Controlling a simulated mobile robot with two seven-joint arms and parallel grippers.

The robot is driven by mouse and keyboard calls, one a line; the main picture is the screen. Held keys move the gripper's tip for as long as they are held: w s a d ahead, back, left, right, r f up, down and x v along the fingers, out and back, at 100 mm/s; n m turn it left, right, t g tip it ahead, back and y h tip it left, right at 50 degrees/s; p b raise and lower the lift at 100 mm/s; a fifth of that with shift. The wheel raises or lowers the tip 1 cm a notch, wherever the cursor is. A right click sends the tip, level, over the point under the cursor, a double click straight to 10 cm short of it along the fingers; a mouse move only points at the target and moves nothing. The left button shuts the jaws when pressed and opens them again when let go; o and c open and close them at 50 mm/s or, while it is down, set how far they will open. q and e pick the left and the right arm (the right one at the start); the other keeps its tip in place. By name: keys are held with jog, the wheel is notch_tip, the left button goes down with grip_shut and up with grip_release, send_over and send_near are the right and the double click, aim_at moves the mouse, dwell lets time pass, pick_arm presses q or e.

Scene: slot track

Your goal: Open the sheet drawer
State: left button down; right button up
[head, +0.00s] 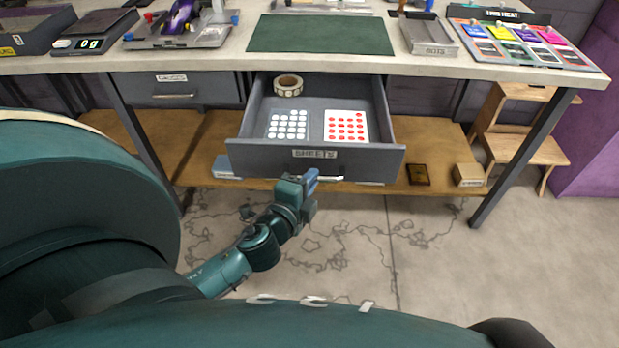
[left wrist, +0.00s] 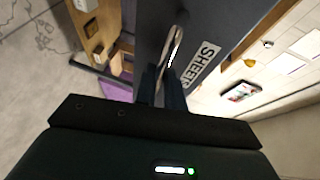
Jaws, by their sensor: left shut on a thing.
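The sheet drawer (head: 250,152), grey with a "SHEETS" label, stands pulled out from under the workbench. Inside it lie a sheet of white dots (head: 288,125), a sheet of red dots (head: 346,127) and a roll of tape (head: 288,85). My left gripper (head: 312,180) is at the drawer's front, below the label. In the left wrist view its fingers (left wrist: 163,88) are shut on the drawer's metal handle (left wrist: 176,45), beside the label. The gripper hides part of the handle in the head view. My right gripper is not in view.
A second drawer (head: 180,90) to the left is closed. The bench top holds a green mat (head: 320,35), a grey tray (head: 430,35) and a colour card board (head: 522,45). A wooden lower shelf (head: 440,150) and a table leg (head: 520,160) stand below. The floor at right is clear.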

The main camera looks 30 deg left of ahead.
pick_arm(q)
jog(key=c, duration=1.5)
grip_release()
jog(key=b+v, duration=0.2)
jog(key=v, duration=1.1)
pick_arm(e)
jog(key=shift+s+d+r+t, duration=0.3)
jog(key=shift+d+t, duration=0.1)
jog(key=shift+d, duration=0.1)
pick_arm(q)
jog(key=shift+s, duration=0.1)
